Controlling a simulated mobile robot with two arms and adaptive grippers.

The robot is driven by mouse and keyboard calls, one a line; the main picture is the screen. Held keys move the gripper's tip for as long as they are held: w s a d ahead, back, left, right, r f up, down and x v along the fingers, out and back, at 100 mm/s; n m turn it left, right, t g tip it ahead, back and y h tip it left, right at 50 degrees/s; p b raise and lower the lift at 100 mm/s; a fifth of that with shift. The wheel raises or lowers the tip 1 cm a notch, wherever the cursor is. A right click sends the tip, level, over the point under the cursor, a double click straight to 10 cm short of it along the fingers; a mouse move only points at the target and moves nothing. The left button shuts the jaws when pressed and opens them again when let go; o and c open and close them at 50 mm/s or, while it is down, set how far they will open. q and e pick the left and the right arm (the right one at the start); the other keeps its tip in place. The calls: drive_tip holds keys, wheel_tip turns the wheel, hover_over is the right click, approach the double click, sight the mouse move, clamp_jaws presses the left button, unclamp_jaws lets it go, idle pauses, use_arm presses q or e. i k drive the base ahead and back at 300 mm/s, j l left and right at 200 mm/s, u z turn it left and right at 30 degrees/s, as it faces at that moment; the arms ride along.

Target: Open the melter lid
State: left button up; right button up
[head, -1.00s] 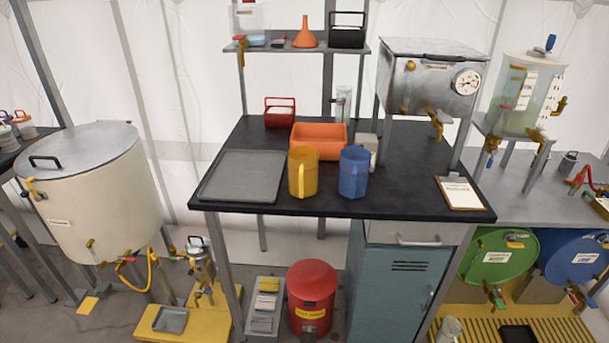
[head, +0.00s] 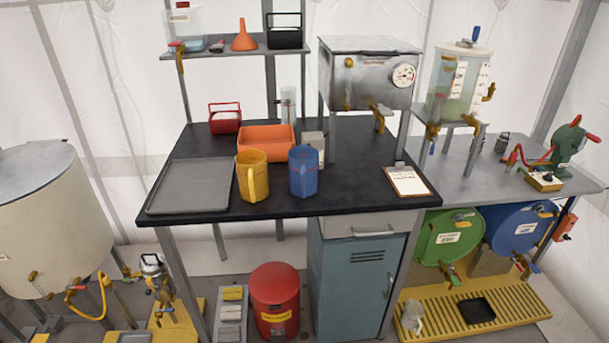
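A steel box (head: 368,82) with a round dial gauge (head: 404,75) stands on legs at the back right of the black workbench. Its flat grey lid (head: 370,45) lies shut on top. A brass fitting sits on its front below the lid edge, and brass taps are lower down. A large cream tank (head: 55,225) at the left has a flat grey lid (head: 32,168), also shut and cut off by the picture's left edge. Neither carries a label I can read, so I cannot tell which is the melter. Neither of my grippers is in view.
The black workbench (head: 355,170) holds a grey tray (head: 190,186), an orange bin (head: 266,138), a yellow jug (head: 252,175), a blue jug (head: 303,170) and a clipboard (head: 407,181). A clear tank (head: 458,85) stands right of the steel box. A red bin (head: 275,300) is on the floor.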

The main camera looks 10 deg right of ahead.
sight(369, 46)
drive_tip(key=i+l, duration=0.15)
drive_tip(key=l, duration=0.25)
drive_tip(key=i+l, duration=0.2)
drive_tip(key=l, duration=0.15)
drive_tip(key=i+l, duration=0.15)
drive_tip(key=l, duration=0.25)
